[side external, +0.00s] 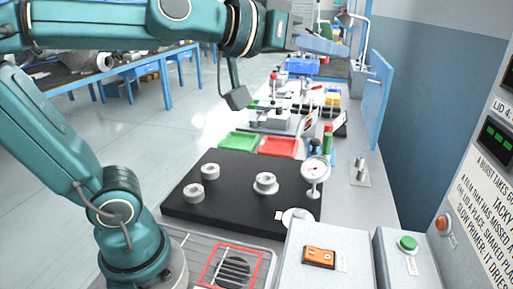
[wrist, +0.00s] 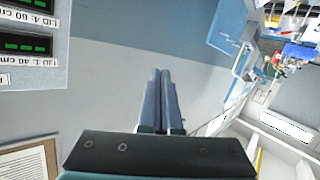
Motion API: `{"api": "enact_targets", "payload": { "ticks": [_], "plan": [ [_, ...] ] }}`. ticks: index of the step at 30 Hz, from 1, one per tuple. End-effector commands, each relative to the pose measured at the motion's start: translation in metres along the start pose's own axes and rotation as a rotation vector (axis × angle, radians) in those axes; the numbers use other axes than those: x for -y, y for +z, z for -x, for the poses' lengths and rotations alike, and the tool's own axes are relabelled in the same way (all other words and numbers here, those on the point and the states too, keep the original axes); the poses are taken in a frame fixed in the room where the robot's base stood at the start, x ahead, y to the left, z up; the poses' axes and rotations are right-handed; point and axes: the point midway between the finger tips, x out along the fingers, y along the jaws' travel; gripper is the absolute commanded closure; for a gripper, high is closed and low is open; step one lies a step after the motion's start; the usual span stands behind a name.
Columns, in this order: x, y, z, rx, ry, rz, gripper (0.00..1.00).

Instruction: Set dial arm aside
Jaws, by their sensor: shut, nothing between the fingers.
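The dial arm shows in the side view as a round white dial gauge (side external: 315,170) on a thin stem. It stands at the right edge of the black plate (side external: 235,213), above a small pale disc (side external: 298,217). Whether it touches the disc is unclear. My gripper (side external: 344,50) is high above the far part of the bench, well away from the dial. Its two blue fingers lie side by side, shut and empty, in the wrist view (wrist: 160,73). The dial arm is not in the wrist view.
Several pale ring parts (side external: 265,183) sit on the black plate. Behind it are a green tray (side external: 238,142) and a red tray (side external: 279,147). A blue panel (side external: 379,97) stands at the right. Grey boxes with an orange switch (side external: 319,257) and green button (side external: 408,243) are in front.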

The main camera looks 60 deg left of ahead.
Motion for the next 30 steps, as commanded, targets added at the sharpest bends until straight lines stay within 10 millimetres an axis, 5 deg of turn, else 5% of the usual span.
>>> {"api": "enact_targets", "payload": {
  "ticks": [9, 16, 19, 23, 30],
  "plan": [
    [0.008, -0.042, -0.02, -0.138, -0.038, 0.058, 1.0],
    [0.008, -0.043, -0.024, -0.131, -0.035, 0.089, 1.0],
    [0.001, -0.024, -0.028, -0.039, -0.007, 0.117, 1.0],
    [0.018, 0.021, -0.04, 0.172, -0.044, 0.191, 1.0],
    [0.1, 0.11, -0.037, 0.58, -0.269, 0.464, 1.0]
  ]
}}
